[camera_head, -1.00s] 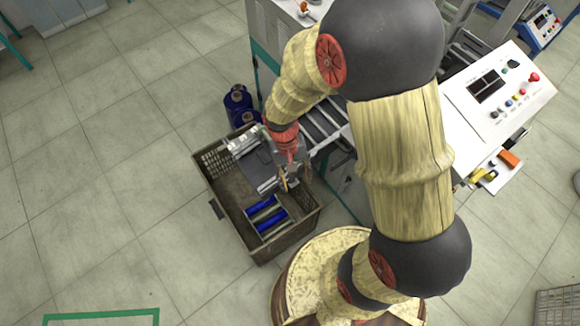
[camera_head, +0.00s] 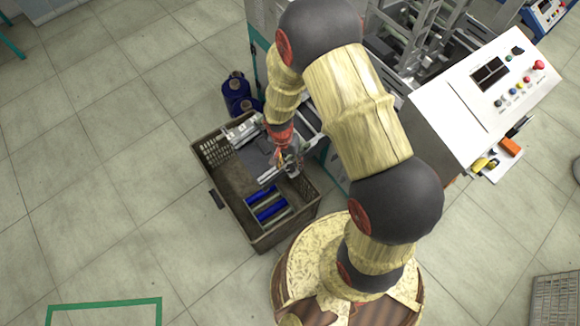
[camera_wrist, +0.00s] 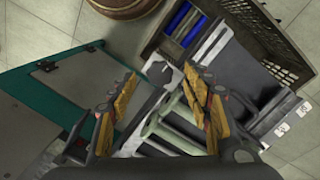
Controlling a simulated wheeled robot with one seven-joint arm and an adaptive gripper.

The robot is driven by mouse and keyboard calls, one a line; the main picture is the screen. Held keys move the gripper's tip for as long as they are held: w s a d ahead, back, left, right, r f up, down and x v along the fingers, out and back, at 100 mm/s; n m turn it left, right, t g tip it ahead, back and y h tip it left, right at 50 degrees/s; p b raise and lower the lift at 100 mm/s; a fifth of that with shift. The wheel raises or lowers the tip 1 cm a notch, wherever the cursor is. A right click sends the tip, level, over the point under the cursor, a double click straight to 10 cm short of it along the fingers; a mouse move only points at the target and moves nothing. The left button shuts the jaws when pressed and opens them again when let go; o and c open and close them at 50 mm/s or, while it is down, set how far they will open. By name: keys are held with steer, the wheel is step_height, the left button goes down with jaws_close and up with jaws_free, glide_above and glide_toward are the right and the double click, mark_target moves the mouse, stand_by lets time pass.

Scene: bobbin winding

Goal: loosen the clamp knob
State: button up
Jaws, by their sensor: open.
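My gripper (camera_wrist: 160,80) is open in the wrist view, its two yellow-and-dark fingers spread apart with nothing held between them. In the head view my gripper (camera_head: 288,166) hangs at the right rim of the crate, beside the winding machine. In the wrist view a small dark part (camera_wrist: 159,72) shows between and beyond the fingertips; I cannot tell whether it is the clamp knob. Pale green rods (camera_wrist: 178,138) and a grey metal frame lie below the fingers. No knob can be clearly made out in the head view, where my arm and gripper cover part of the machine.
A brown crate (camera_head: 219,190) holds blue-and-grey spools (camera_head: 267,207) and grey metal parts. Dark blue spools (camera_head: 237,92) stand on the floor behind it. The machine's white control panel (camera_head: 483,115) is at the right.

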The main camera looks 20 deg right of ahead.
mark_target(291, 169)
steer(key=shift+s+d+f, duration=0.1)
steer(key=shift+f, duration=1.2)
steer(key=shift+c, duration=1)
steer(key=c, duration=1)
steer(key=shift+o, duration=0.2)
